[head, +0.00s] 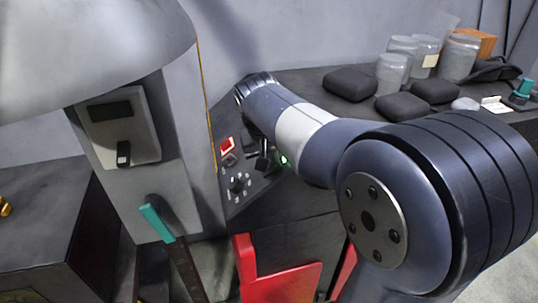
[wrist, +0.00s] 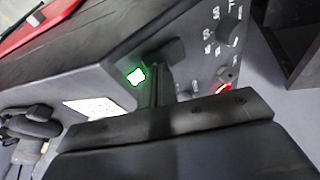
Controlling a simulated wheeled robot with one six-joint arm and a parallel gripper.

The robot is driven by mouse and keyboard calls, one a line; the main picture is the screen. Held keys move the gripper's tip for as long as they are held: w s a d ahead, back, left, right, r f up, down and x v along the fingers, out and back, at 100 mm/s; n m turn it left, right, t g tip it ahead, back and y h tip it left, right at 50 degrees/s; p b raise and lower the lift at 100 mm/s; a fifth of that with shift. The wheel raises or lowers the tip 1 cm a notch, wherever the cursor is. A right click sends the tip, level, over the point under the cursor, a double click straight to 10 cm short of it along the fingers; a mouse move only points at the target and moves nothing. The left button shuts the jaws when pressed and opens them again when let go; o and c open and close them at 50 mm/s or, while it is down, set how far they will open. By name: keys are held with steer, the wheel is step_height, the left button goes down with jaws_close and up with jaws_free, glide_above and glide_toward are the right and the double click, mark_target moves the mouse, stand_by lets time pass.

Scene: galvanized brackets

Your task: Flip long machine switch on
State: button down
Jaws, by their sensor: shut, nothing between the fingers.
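The control panel (head: 247,190) on the front of the dark machine holds a glowing green light, which shows in the wrist view (wrist: 135,76) and partly in the head view (head: 283,160). A dark, elongated part (wrist: 165,52) beside that light may be the long switch; its on or off position cannot be told. My gripper (wrist: 163,82) is shut and empty, with its narrow fingers close to this part. Whether they touch cannot be told. In the head view my gripper (head: 264,162) is small, at the panel, and my arm hides part of the panel.
A red button (head: 227,146) and a round knob (head: 238,185) sit on the panel left of my gripper. A teal-handled lever (head: 156,221) stands further left. Glass jars (head: 390,73) and black pads (head: 350,84) lie on the back surface. A red part (head: 282,283) sits below.

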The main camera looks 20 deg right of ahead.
steer(key=shift+a, duration=0.15)
steer(key=shift+a+f, duration=0.15)
steer(key=shift+a, duration=0.5)
